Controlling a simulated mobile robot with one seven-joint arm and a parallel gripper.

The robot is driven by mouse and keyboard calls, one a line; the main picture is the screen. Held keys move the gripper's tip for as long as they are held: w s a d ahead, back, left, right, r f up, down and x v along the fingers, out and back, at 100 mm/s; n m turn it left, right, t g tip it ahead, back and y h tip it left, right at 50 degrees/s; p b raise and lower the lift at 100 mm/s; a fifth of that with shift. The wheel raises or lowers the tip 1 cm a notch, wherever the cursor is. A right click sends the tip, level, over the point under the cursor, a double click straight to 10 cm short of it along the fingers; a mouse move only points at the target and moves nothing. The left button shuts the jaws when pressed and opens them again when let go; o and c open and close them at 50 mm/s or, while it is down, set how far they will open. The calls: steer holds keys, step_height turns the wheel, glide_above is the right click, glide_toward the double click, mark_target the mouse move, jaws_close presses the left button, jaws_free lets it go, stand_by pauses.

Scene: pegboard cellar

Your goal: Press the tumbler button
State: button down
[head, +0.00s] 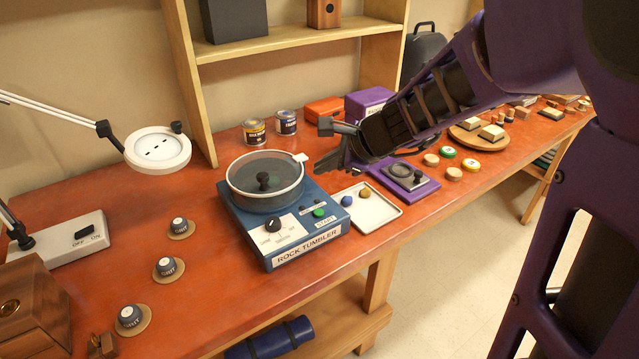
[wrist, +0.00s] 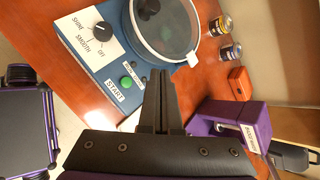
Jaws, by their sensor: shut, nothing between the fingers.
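The rock tumbler (head: 285,238) is a blue box with a clear-lidded round drum (head: 264,178) on top. Its green START button (head: 319,211) is on the front right of the panel, beside a black dial (head: 269,227). In the wrist view the green button (wrist: 126,82) lies left of the fingers, with the START label below it. My gripper (head: 322,165) is shut and empty, above and behind the button at the drum's right side. In the wrist view its fingertips (wrist: 160,75) point toward the tumbler's right edge, apart from the button.
A white tray (head: 388,218) with two stones sits right of the tumbler. A purple device (head: 425,187) is beyond it. Two cans (head: 254,132) stand behind the drum.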

mark_target(319, 213)
steer(key=shift+f+b, duration=3.45)
steer(key=shift+f, duration=0.85)
steer(key=shift+f, duration=0.1)
steer(key=shift+f+b, duration=0.3)
steer(key=shift+b, duration=0.15)
